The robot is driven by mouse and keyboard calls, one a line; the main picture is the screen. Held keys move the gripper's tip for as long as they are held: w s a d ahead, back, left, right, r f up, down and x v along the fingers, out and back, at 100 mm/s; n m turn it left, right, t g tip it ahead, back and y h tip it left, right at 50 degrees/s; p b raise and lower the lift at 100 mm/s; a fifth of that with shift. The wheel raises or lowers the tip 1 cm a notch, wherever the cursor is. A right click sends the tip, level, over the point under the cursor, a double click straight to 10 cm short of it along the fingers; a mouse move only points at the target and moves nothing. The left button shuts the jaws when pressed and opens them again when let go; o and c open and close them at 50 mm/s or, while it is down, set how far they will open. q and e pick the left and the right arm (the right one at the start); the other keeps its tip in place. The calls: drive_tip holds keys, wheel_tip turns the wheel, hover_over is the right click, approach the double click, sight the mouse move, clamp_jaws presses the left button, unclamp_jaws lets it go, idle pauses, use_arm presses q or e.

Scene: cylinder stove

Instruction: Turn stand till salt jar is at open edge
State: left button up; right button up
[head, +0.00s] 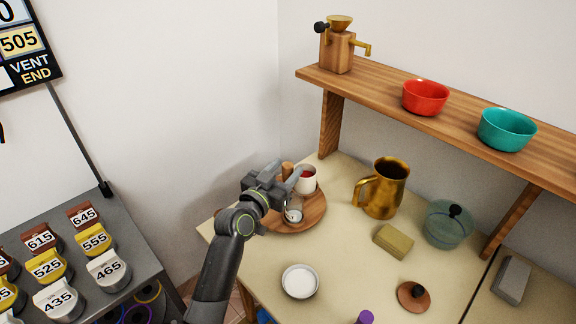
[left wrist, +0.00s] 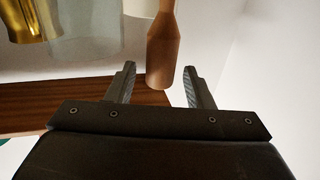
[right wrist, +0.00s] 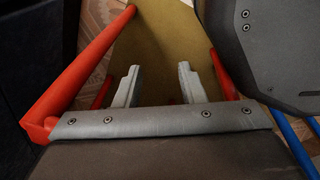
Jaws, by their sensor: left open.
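The round wooden stand (head: 310,217) sits at the table's far left corner. On it are a white cup (head: 306,182) with red contents and a small clear jar (head: 293,213) with pale contents, perhaps the salt jar; I cannot read a label. A wooden peg (head: 287,170) stands up near the cup. My left gripper (head: 294,183) is above the stand, open. In the left wrist view the peg (left wrist: 162,50) shows between and beyond the spread fingers (left wrist: 158,85), not clasped. The gripper hides part of the stand. My right gripper (right wrist: 158,88) is open and empty.
A brass mug (head: 383,190), a sponge-like block (head: 393,241), a lidded glass pot (head: 447,225) and a white bowl (head: 300,281) are on the table (head: 345,250). A shelf (head: 450,115) runs above the back. Red bars (right wrist: 85,65) flank my right gripper.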

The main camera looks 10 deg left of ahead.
use_arm(q)
drive_tip(key=shift+x, duration=0.8)
clamp_jaws()
